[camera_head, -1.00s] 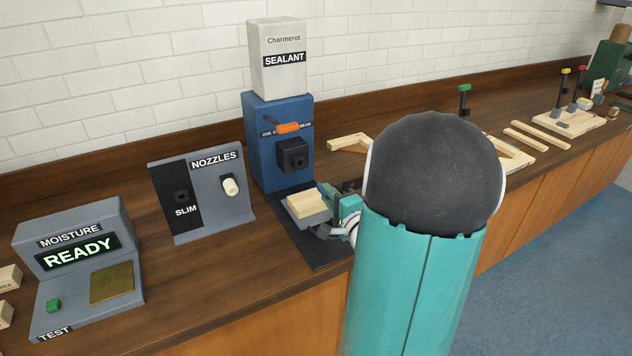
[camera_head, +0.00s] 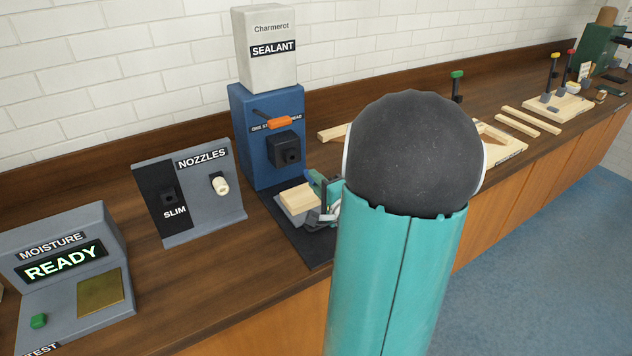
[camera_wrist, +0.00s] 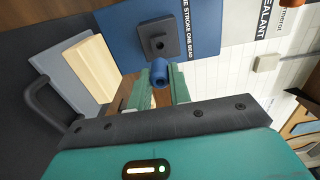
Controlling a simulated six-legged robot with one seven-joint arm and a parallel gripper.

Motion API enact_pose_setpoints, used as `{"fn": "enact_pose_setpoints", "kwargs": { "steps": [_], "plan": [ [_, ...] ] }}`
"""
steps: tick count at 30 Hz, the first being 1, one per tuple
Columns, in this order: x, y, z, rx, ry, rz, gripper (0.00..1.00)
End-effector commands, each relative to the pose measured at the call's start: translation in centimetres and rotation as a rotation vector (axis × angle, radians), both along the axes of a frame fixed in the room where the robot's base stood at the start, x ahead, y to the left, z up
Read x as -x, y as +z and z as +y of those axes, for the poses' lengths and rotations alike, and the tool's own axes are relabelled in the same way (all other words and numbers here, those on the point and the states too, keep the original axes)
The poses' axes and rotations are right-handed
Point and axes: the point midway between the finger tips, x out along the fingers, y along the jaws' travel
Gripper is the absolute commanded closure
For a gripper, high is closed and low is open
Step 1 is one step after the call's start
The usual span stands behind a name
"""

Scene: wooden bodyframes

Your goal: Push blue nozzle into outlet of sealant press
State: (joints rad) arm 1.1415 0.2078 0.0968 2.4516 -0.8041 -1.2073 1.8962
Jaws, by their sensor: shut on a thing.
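The sealant press (camera_head: 266,150) is a blue machine with a white SEALANT box on top. Its outlet (camera_head: 290,155) is a dark square block with a hole, on the front face; the outlet also shows in the wrist view (camera_wrist: 158,43). My gripper (camera_wrist: 160,88) is shut on the blue nozzle (camera_wrist: 159,72), a small hollow cylinder between the green fingertips. In the wrist view the nozzle appears just below the outlet hole and apart from it; the exact gap is unclear. In the head view my gripper (camera_head: 318,184) is low in front of the press, partly hidden by my arm.
A pale wood block (camera_head: 297,198) lies on the grey support under the outlet. The nozzle rack (camera_head: 190,195) with a cream nozzle (camera_head: 219,184) stands left. The moisture tester (camera_head: 70,270) reads READY. Wood strips (camera_head: 530,120) lie at the right.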

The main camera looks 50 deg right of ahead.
Motion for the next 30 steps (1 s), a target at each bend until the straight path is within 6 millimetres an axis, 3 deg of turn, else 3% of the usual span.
{"fn": "enact_pose_setpoints", "kwargs": {
  "steps": [19,30],
  "plan": [
    [-5.1,0.0,-1.6,0.0,0.002,0.0,1.0],
    [-5.7,0.0,-1.8,0.0,0.001,0.0,1.0]
  ]
}}
